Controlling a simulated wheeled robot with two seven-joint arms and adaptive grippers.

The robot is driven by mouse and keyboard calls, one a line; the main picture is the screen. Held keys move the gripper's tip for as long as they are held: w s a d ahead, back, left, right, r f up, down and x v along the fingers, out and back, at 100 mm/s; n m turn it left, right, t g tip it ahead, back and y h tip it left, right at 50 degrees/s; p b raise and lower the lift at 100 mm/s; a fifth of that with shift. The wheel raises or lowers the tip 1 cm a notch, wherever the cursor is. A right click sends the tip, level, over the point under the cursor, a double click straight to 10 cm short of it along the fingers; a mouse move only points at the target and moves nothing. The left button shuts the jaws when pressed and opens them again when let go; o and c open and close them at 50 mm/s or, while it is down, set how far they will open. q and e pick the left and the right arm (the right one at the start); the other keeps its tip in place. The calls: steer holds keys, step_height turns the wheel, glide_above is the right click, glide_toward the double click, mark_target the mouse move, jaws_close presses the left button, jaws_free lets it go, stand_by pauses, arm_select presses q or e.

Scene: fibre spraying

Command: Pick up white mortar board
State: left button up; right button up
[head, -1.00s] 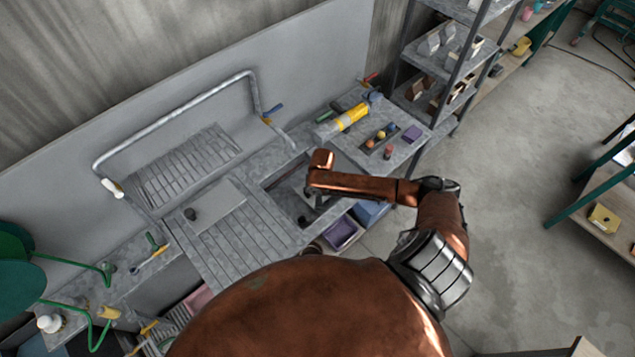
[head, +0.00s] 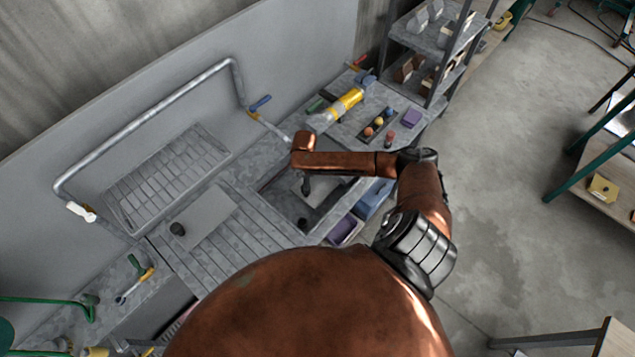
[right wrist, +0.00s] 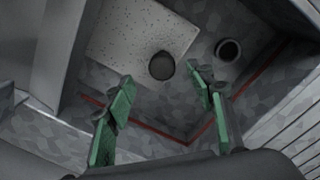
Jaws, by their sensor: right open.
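A pale speckled board (right wrist: 135,30) with a dark round knob (right wrist: 161,66) lies in a recess in the right wrist view. In the head view, part of this pale board (head: 327,193) shows in the recess, partly hidden by my right arm and gripper. My right gripper (right wrist: 162,77) is open, its green fingers apart on either side of the knob in the picture, with nothing between them; the height gap is hard to judge. In the head view, the gripper (head: 306,187) hangs over the recess. A second, grey board (head: 207,214) with a dark knob lies on the slatted bench. My left gripper is out of view.
Recess walls close in around the gripper. A yellow bottle (head: 347,101) and small coloured items lie on the bench behind my arm.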

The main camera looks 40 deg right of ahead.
steer(key=f, duration=0.6)
steer(key=shift+w+a+f+p, duration=0.15)
steer(key=shift+w+f+p, duration=0.15)
steer(key=shift+f+p, duration=0.1)
steer(key=shift+c, duration=0.3)
jaws_close()
steer(key=shift+r, duration=0.1)
